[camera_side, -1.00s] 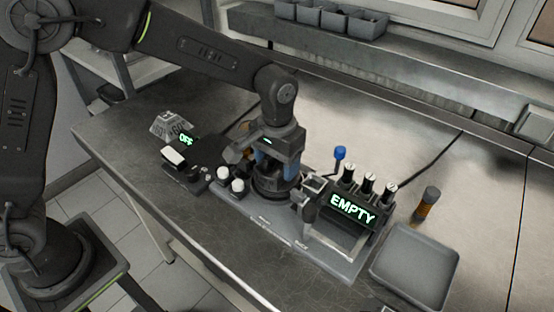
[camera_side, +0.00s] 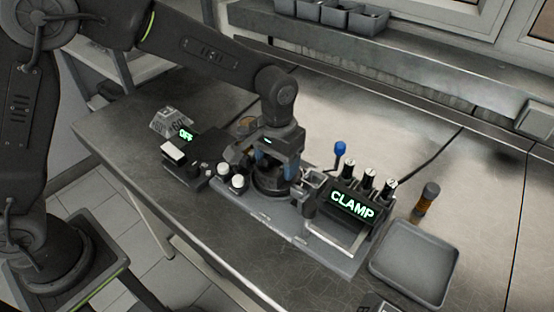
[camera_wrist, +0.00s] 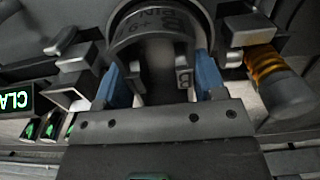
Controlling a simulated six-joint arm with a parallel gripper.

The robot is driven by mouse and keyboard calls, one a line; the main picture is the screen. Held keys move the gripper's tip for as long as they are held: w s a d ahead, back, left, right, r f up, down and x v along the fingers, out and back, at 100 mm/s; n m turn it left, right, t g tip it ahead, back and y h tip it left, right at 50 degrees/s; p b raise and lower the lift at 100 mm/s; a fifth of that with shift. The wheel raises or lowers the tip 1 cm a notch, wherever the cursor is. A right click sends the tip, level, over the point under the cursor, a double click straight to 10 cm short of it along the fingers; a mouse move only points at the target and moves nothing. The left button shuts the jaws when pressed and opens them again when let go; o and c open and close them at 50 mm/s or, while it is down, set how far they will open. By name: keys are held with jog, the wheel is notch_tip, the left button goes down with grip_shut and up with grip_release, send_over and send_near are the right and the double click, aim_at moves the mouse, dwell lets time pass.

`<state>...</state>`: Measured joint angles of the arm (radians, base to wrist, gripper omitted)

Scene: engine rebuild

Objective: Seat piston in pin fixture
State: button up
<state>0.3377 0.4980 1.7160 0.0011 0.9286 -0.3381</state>
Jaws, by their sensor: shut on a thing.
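My gripper (camera_side: 275,168) points down over the dark round pin fixture (camera_side: 268,190) on the grey base plate. Its blue fingers are shut on the piston (camera_wrist: 158,60), a grey round part with lettering, which shows between the blue fingertips in the wrist view. In the side view the gripper mostly hides the piston. It sits low at the fixture, but I cannot tell whether it is fully down. The green display (camera_side: 352,205) beside the fixture reads CLAMP.
A blue-knobbed lever (camera_side: 339,150) and several black posts stand around the display. A grey tray (camera_side: 415,262) and an amber-and-black cylinder (camera_side: 425,198) lie to the right. Two white knobs (camera_side: 230,176) and a box reading OFF (camera_side: 187,134) are on the left.

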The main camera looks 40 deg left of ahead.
jog(key=o, duration=1.5)
jog(key=shift+r, duration=3.15)
